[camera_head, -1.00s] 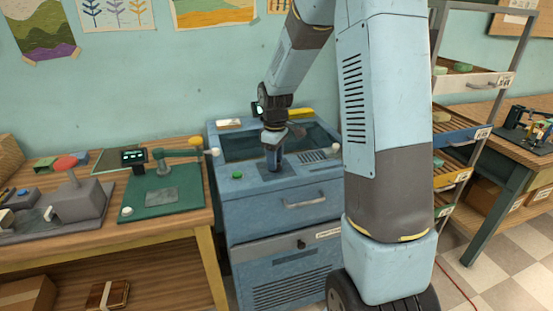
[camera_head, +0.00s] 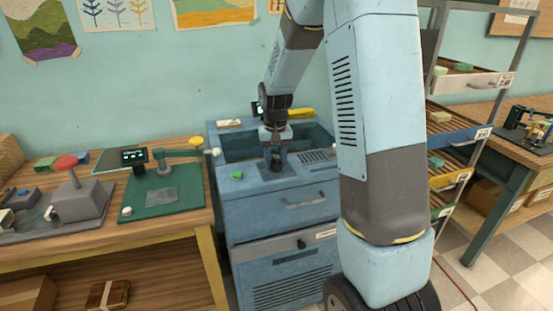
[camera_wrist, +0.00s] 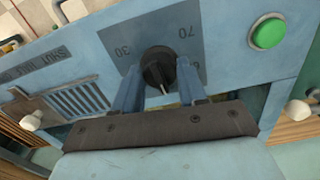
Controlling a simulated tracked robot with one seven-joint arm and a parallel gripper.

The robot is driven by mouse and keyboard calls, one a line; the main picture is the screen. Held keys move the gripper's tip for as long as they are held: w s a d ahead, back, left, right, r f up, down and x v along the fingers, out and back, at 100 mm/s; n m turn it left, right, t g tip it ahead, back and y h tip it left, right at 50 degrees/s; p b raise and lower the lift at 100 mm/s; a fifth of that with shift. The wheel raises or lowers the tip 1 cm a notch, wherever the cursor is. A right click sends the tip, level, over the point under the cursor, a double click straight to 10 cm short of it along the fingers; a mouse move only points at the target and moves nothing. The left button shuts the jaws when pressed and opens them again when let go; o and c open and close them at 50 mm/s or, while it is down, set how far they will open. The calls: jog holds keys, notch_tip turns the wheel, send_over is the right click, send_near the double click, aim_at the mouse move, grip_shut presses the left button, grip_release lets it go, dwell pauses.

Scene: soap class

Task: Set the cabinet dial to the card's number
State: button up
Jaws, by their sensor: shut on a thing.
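The blue cabinet (camera_head: 240,205) stands in the middle of the head view. Its dial is a round black knob (camera_wrist: 158,68) on a dark plate (camera_wrist: 170,28) in the wrist view. My gripper (camera_wrist: 158,82) is shut on the knob, with a blue finger on each side; it also shows over the cabinet top in the head view (camera_head: 276,163). A pale pointer line on the knob runs toward the bottom of the wrist view. Printed marks seem to read 30 and 70; others are partly hidden by the fingers. I cannot make out a card's number.
A green button (camera_wrist: 268,33) and a slotted grille (camera_wrist: 80,103) flank the dial. White knobs sit at the cabinet's top edges. A workbench (camera_head: 195,222) with a green-based device (camera_head: 190,198) is left. A shelf rack (camera_head: 470,135) stands right.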

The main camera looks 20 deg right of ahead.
aim_at(275, 158)
jog(key=m, duration=0.6)
jog(key=shift+w+r, duration=0.1)
jog(key=shift+w, duration=0.05)
jog(key=m, duration=1.8)
dwell(0.4)
jog(key=o, duration=1.1)
jog(key=shift+c, duration=0.2)
notch_tip(275, 158, up, 14)
jog(key=shift+f, duration=0.2)
